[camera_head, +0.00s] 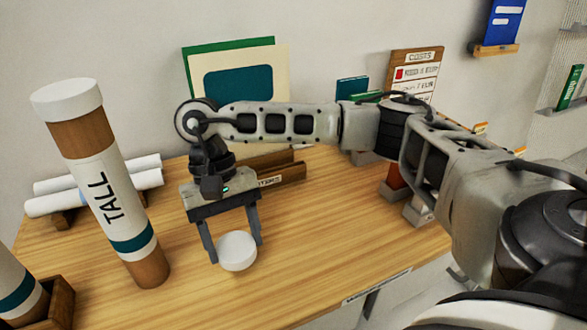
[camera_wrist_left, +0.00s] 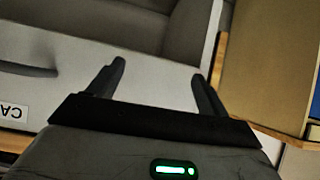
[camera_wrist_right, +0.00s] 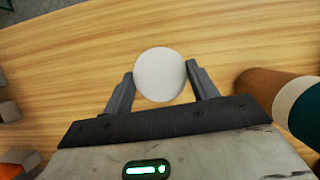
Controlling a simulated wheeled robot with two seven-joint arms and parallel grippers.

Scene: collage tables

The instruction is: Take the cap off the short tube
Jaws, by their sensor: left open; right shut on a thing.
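My right gripper (camera_head: 232,245) is shut on a round white cap (camera_head: 236,252), low over or at the wooden tabletop; I cannot tell if they touch. In the right wrist view the cap (camera_wrist_right: 160,75) sits between the fingertips (camera_wrist_right: 159,82), with no tube visible under it. A tube with a teal band (camera_head: 12,285) is in a wooden holder at the lower left; its upper end is out of frame, so I cannot read its label. My left gripper (camera_wrist_left: 155,82) is open and empty in the left wrist view, outside the head view.
A tube marked TALL (camera_head: 95,185), white-capped, stands left of my right gripper. White rolls (camera_head: 95,185) lie behind it. A wooden holder (camera_head: 60,305) is at the lower left. A wooden rack (camera_head: 275,182) is behind my gripper. The table front (camera_head: 290,275) is clear.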

